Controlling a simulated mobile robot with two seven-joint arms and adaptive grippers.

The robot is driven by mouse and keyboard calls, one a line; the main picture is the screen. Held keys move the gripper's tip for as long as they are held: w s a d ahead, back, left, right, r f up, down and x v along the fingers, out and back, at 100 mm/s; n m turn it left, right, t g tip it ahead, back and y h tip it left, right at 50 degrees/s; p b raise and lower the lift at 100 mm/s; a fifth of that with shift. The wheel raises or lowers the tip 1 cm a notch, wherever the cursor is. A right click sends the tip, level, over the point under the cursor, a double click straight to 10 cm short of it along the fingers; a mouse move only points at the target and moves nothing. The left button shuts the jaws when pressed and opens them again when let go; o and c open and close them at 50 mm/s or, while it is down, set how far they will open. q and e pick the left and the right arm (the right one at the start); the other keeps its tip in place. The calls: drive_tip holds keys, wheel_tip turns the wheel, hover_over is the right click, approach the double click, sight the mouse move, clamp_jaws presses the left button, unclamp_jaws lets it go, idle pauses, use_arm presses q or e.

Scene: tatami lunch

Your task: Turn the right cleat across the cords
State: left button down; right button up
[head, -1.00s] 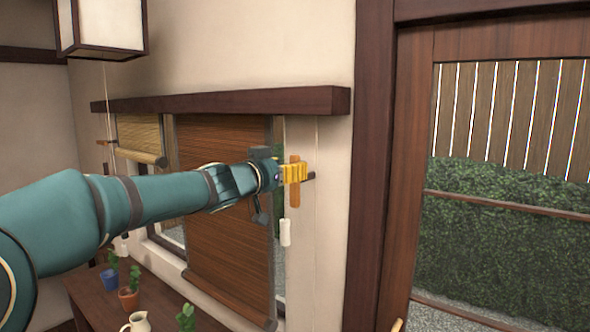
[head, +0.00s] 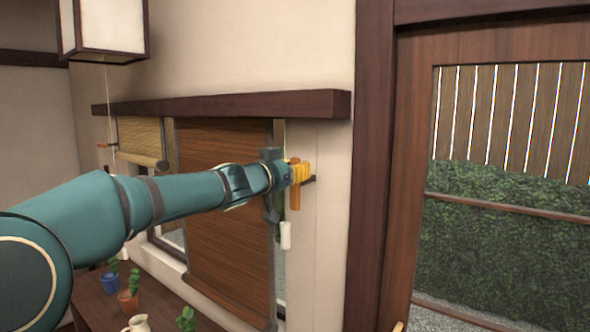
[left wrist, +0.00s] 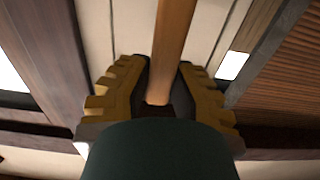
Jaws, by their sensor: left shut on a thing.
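The right cleat (head: 295,198) is an orange-brown wooden bar on the wall just right of the window, standing about upright. My left gripper (head: 301,173) has yellow fingers closed around its middle; the lower part hangs out below and a short tip shows above. In the left wrist view the cleat (left wrist: 174,40) runs between the yellow fingers of my left gripper (left wrist: 160,92). A thin pale cord (head: 317,225) hangs down the wall beside the cleat. Whether any cord passes behind the fingers is hidden. My right gripper is not in view.
A brown blind (head: 225,220) and a white cord pull (head: 286,235) hang close by my left gripper. A dark shelf (head: 220,104) juts out above. Potted plants and a jug (head: 137,324) stand on the low wooden top. A door frame (head: 370,160) is at the right.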

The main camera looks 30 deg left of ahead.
use_arm(q)
drive_tip(key=shift+s+d+f+m+b, duration=0.1)
drive_tip(key=shift+d+f+m+b, duration=0.65)
drive_tip(key=shift+m, duration=2.25)
drive_tip(key=shift+d+f+m+b, duration=0.5)
drive_tip(key=shift+m+b, duration=0.55)
drive_tip(key=shift+m, duration=1.95)
drive_tip(key=shift+s+d+f+m+b, duration=0.1)
drive_tip(key=shift+d+f+m+b, duration=0.65)
drive_tip(key=shift+m, duration=2.25)
drive_tip(key=shift+a+r, duration=0.15)
drive_tip(key=shift+r, duration=0.05)
drive_tip(key=c, duration=0.8)
unclamp_jaws()
drive_tip(key=shift+w, duration=0.15)
drive_tip(key=shift+s, duration=0.2)
